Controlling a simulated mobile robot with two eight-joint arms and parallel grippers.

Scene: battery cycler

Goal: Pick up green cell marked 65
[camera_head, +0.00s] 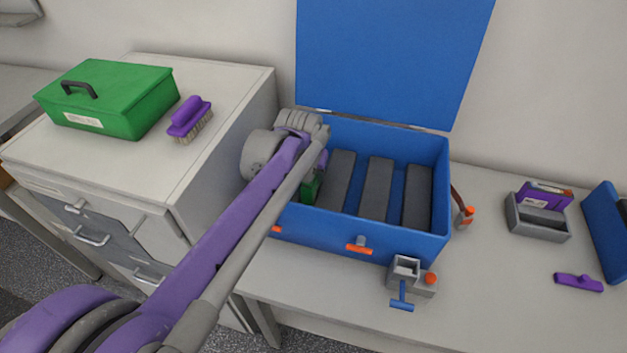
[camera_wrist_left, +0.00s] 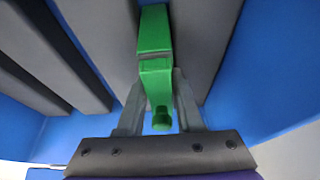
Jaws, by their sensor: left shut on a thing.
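A green cell (camera_wrist_left: 155,68) is between the two fingers of my left gripper (camera_wrist_left: 158,105) in the left wrist view. The fingers are shut on it near its narrower end. In the head view only a small part of the green cell (camera_head: 311,188) shows, inside the open blue box (camera_head: 400,245) at its left side. My left gripper (camera_head: 318,165) is there, mostly hidden behind my own arm. The marking on the cell cannot be read. My right gripper is not in view.
Grey dividers (camera_head: 377,187) stand in the blue box, and its lid (camera_head: 390,60) is raised. A green case (camera_head: 110,100) and a purple brush (camera_head: 190,118) sit on the cabinet at left. A grey holder (camera_head: 538,222) and a purple piece (camera_head: 578,282) lie at right.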

